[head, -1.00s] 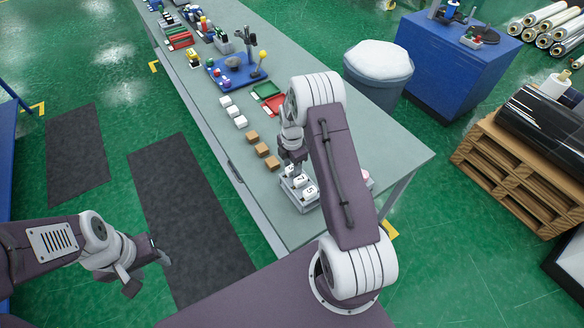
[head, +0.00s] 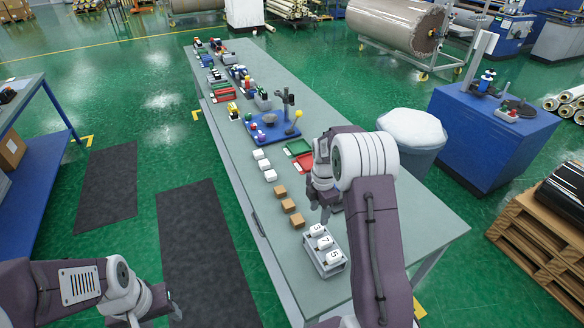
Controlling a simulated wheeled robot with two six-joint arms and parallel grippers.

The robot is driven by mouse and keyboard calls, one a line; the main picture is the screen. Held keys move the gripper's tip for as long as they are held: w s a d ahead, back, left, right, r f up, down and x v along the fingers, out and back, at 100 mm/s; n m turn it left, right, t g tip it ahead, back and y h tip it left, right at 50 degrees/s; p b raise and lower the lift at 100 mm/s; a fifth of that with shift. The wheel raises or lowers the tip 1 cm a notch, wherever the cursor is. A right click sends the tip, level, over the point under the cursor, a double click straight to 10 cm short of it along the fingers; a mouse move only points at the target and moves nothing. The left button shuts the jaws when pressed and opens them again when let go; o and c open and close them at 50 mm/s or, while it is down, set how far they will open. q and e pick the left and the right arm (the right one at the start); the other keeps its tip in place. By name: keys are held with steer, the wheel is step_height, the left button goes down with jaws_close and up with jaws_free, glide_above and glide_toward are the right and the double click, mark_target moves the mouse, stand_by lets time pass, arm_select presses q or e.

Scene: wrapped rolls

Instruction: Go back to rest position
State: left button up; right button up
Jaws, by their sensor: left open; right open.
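My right gripper (head: 326,208) is above the table (head: 395,245), just behind a grey tray (head: 326,262) of white numbered blocks (head: 325,243). Its fingers point down, it is open, and I see nothing held in it. My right arm covers part of the table to the right of the tray. My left gripper (head: 172,306) is at the lower left, over the floor and dark mat, open and empty. It is away from the table.
Brown blocks (head: 288,205) and white blocks (head: 264,166) line the table's left side. Green (head: 298,147) and red trays (head: 304,163) and a blue board (head: 270,131) lie behind. A white-topped bin (head: 411,128) and blue cabinet (head: 490,137) stand to the right.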

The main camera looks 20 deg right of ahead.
steer(key=s+a+r+t+b, duration=0.1)
steer(key=s+a+r+b, duration=0.25)
steer(key=a, duration=0.45)
steer(key=s+a+f+m, duration=0.1)
steer(key=s+f+m, duration=0.1)
steer(key=s+m, duration=0.5)
steer(key=s+a+f+m, duration=0.1)
steer(key=s+a+m, duration=0.1)
steer(key=s+m, duration=0.6)
steer(key=m, duration=0.4)
steer(key=shift+a+f, duration=0.15)
steer(key=shift+f, duration=0.2)
